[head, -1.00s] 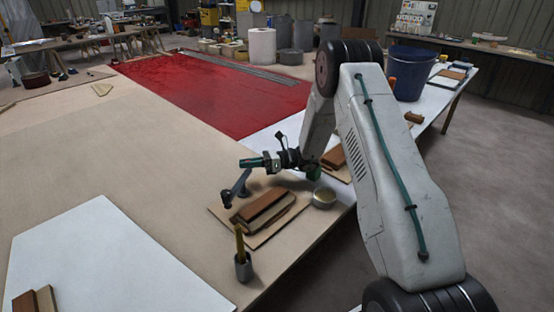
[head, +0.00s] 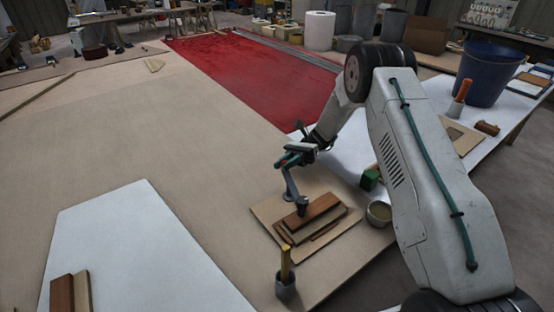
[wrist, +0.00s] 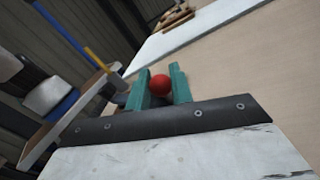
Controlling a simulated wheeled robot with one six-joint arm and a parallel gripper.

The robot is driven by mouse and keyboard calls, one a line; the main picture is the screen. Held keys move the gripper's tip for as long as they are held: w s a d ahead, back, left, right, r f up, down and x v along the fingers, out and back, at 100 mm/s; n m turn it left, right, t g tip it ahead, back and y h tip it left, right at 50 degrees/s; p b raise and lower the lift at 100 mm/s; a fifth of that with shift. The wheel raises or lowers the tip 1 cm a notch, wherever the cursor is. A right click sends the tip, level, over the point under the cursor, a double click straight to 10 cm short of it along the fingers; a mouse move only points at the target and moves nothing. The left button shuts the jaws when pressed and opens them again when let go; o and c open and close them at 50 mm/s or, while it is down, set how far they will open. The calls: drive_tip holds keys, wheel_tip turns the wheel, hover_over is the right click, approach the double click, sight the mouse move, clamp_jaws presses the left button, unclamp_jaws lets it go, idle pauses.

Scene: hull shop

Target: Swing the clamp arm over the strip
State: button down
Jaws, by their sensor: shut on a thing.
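The clamp arm (head: 290,184) is a grey bar with a dark pad (head: 302,206) at its near end. In the head view the pad is over the brown wooden strip (head: 322,208), near its left part; I cannot tell if they touch. The strip lies on paler wood on a thin board (head: 267,213). My gripper (head: 285,162) is at the far, raised end of the clamp arm. In the wrist view its teal fingers (wrist: 159,88) are shut on a red ball knob (wrist: 160,85).
A grey cup (head: 286,288) with a yellow-handled tool stands in front of the board. A blue bucket (head: 487,75) stands farther back.

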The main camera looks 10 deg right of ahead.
drive_tip(key=shift+s+a+n+g+h, duration=0.1)
drive_tip(key=shift+a+n+g+h, duration=0.6)
drive_tip(key=shift+n+g, duration=0.1)
drive_tip(key=c, duration=1.3)
unclamp_jaws()
drive_tip(key=shift+d, duration=0.1)
drive_tip(key=shift+r, duration=0.1)
